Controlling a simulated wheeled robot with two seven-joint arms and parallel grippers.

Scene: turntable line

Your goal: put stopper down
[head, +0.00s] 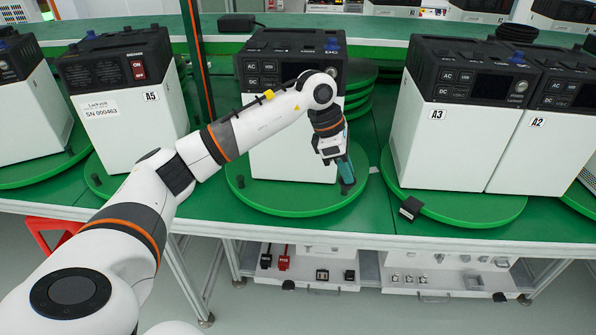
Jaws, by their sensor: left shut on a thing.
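My left arm reaches in from the left, and my left gripper (346,178) points down at the right part of the middle green turntable (290,204). Its teal fingers are shut on a small dark stopper (347,189), mostly hidden between the fingertips. The stopper is at or just above the turntable surface, right of the white unit with a black top (290,150); I cannot tell whether it touches. Another small dark stopper (240,182) stands at the left edge of the same turntable. My right gripper is not in view.
White units A5 (118,130), A3 (440,150) and A2 (545,150) stand on turntables on both sides. A shelf (325,272) with small parts is below the green table.

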